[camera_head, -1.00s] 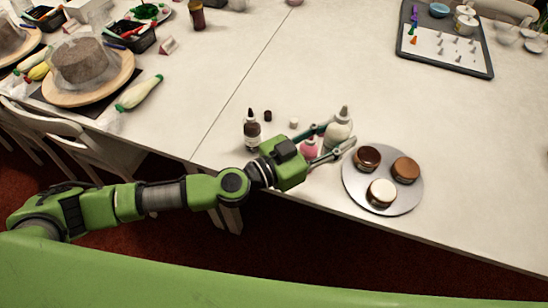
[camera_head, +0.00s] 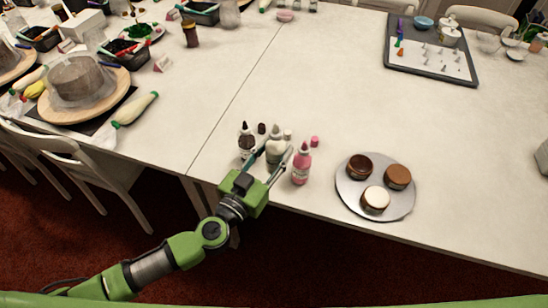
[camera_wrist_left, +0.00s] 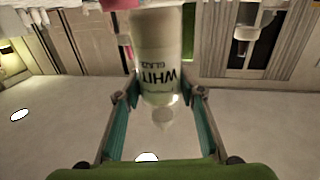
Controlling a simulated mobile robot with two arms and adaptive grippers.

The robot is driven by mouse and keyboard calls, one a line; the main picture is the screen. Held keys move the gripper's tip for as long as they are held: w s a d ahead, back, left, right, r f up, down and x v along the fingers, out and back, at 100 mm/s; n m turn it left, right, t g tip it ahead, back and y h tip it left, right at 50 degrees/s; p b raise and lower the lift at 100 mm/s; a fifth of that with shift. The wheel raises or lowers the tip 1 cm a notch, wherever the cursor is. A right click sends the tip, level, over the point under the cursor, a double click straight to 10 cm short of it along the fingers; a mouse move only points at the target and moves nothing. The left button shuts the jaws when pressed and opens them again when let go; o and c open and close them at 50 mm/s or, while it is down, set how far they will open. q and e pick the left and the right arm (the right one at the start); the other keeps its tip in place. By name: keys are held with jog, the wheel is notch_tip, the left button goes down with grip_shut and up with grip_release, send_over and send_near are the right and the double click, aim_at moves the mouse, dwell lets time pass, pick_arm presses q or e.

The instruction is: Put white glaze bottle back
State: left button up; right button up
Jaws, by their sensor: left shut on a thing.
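The white glaze bottle (camera_head: 276,151) stands roughly upright between the fingers of my left gripper (camera_head: 271,160). The gripper is shut on it. In the left wrist view the white glaze bottle (camera_wrist_left: 158,55) appears upside down, its label readable in part. It is between the brown glaze bottle (camera_head: 246,146) on the left and the pink glaze bottle (camera_head: 301,166) on the right, near the table's front edge. I cannot tell whether its base touches the table. My right gripper is not in view.
A brown cap (camera_head: 262,128), a white cap (camera_head: 287,135) and a pink cap (camera_head: 315,141) lie behind the bottles. A round silver plate (camera_head: 402,211) with three small round cakes is to the right. The table's middle is clear. A grey tray (camera_head: 466,78) lies at the back right.

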pick_arm(q)
jog(key=w+f+b, duration=0.2)
jog(key=f+b, duration=0.1)
jog(key=w+f+b, duration=0.2)
jog(key=w+f, duration=0.1)
jog(key=f, duration=0.1)
jog(key=w+f+b, duration=0.2)
jog(key=f+b, duration=0.1)
jog(key=shift+w+f+b, duration=0.15)
jog(key=shift+w+b, duration=0.2)
jog(key=o, duration=0.5)
jog(key=shift+s+f, duration=0.1)
jog(key=shift+o, duration=1.2)
